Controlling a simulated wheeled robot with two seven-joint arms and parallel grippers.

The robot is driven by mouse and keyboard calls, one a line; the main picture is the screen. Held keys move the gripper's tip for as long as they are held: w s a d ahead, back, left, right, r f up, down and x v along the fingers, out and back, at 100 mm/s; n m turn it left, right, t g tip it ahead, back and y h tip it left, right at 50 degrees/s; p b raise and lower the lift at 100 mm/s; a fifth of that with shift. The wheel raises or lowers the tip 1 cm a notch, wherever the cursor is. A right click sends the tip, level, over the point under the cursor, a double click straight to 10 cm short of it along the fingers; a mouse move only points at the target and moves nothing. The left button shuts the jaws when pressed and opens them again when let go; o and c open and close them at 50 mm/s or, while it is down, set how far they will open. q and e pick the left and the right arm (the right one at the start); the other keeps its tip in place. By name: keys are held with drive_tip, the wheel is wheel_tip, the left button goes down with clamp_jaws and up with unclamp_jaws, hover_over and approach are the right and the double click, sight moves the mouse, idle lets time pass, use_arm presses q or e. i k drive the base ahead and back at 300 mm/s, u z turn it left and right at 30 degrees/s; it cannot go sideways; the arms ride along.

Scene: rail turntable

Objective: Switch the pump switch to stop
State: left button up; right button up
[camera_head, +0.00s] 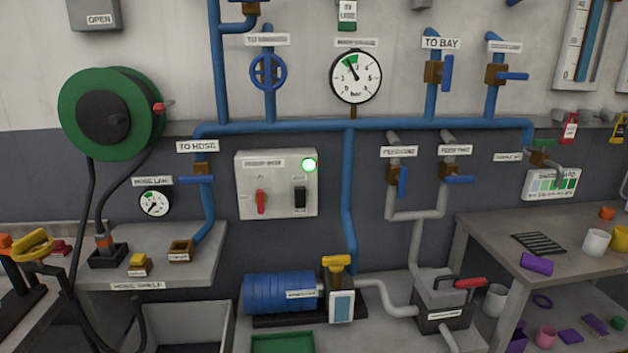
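A grey control box (276,210) is on the wall left of centre, with a label plate too small to read surely. I cannot read which of the two is marked stop. The blue pump (282,293) stands below the box. Neither of my grippers is in view.
Blue pipes with valves run around the box; a pressure gauge (356,77) is above. A green hose reel (111,113) and hose shelf (150,268) are at left. A workbench (490,233) with cups and small parts is at right. The box front is unobstructed.

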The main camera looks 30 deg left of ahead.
sight(300, 191)
drive_tip(key=k, duration=0.5)
drive_tip(key=u, duration=1.6)
drive_tip(key=i, duration=1.1)
drive_tip(key=z, duration=2)
